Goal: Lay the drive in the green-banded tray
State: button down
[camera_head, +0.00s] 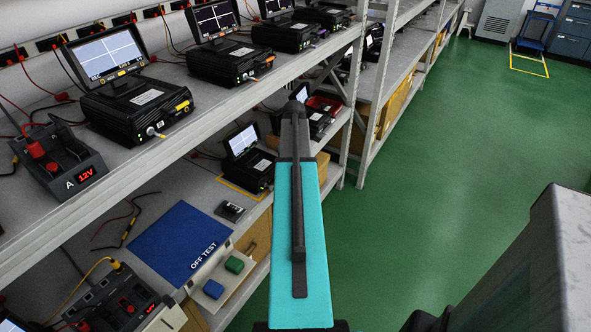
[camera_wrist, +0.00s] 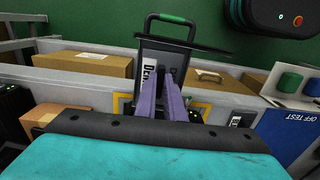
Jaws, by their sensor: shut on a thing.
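In the wrist view my gripper (camera_wrist: 168,78) has its two purple fingers close together in front of a dark, white-labelled object, which looks like the drive (camera_wrist: 149,76). The fingers cover part of it. Just beyond is a black handle with a green band (camera_wrist: 176,19), which looks like the front of the green-banded tray. A dark panel (camera_wrist: 205,45) lies between the handle and the fingers. I cannot tell whether the drive touches the tray. In the head view my own arm hides the gripper and the handle.
Cardboard boxes (camera_wrist: 85,65) flank the gripper. The green aisle floor (camera_head: 450,150) is clear.

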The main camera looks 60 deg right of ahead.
jog(key=shift+f, duration=0.1)
jog(key=c, duration=1.9)
grip_release()
jog(key=shift+o, duration=0.2)
notch_tip(320, 180, up, 12)
jog(key=shift+b, duration=0.3)
